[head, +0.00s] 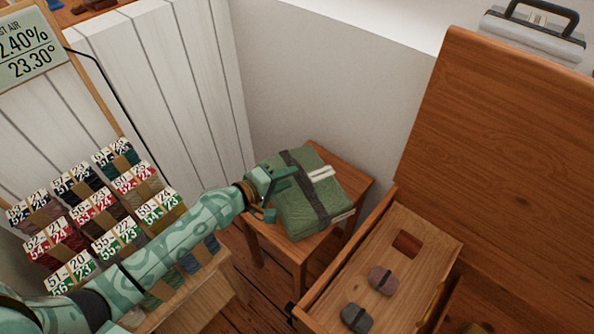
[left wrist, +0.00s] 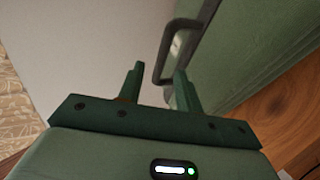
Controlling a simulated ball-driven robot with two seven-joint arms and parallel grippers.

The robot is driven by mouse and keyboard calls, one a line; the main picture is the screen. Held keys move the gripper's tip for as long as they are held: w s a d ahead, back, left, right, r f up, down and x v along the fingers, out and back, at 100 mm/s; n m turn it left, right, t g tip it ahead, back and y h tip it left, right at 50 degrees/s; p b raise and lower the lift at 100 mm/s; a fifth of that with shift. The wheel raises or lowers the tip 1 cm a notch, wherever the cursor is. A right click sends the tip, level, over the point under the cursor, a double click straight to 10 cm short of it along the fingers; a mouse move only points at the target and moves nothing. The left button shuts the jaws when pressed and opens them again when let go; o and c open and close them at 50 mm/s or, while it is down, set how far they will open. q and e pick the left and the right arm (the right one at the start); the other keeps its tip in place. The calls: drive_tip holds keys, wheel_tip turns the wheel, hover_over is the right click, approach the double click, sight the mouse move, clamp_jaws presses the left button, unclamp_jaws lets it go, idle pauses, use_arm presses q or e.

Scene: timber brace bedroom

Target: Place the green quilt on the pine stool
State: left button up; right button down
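The green quilt (head: 312,200) is a folded bundle with dark straps and a pale label. It rests on top of the pine stool (head: 349,176), whose wooden top shows around it. My left gripper (head: 279,192) is at the quilt's left side. In the left wrist view, the left gripper (left wrist: 158,78) has its two fingers apart. A grey loop handle (left wrist: 164,62) on the green quilt (left wrist: 245,55) reaches near the gap between them, close to the right finger. I cannot tell whether they touch. My right gripper is not in view.
An open wooden drawer (head: 408,249) with a grey and a mauve bundle juts out right of the stool. A rack of labelled yarn bundles (head: 95,215) stands at left. A wooden panel (head: 510,130) rises at right, and a grey case (head: 535,35) sits behind it.

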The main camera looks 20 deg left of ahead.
use_arm(q)
drive_tip(key=p+v, duration=0.1)
drive_tip(key=v, duration=0.5)
